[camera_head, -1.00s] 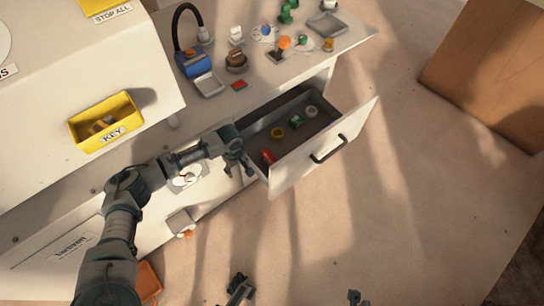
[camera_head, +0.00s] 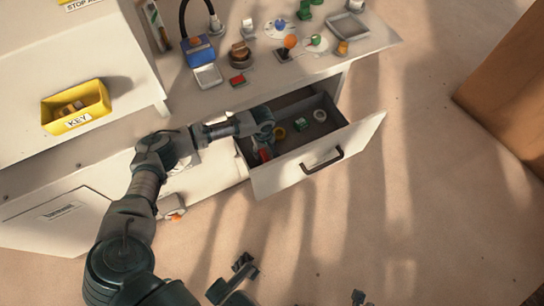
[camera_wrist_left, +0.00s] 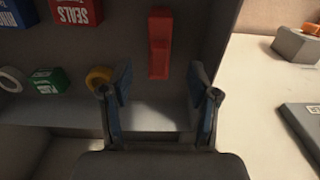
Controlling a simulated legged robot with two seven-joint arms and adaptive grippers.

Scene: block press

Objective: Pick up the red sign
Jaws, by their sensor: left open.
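The red sign (camera_wrist_left: 160,43) is a narrow, upright red piece in the open drawer (camera_head: 316,166), seen ahead of and between my fingers in the left wrist view. In the head view a bit of the red sign (camera_head: 264,155) shows beside my gripper, partly hidden by it. My left gripper (camera_head: 264,137) is open and empty, over the drawer's left part. Its two fingers (camera_wrist_left: 159,98) are spread wide, and no contact with the sign shows. Dark parts at the bottom edge of the head view may be my right gripper (camera_head: 232,281); its jaws are unclear.
The drawer also holds a yellow ring (camera_wrist_left: 99,77), a green block (camera_wrist_left: 48,80) and a white ring (camera_wrist_left: 12,80). The drawer front with its handle (camera_head: 322,161) stands out from the counter. The counter above carries a blue box (camera_head: 198,49) and a grey tray (camera_head: 347,27).

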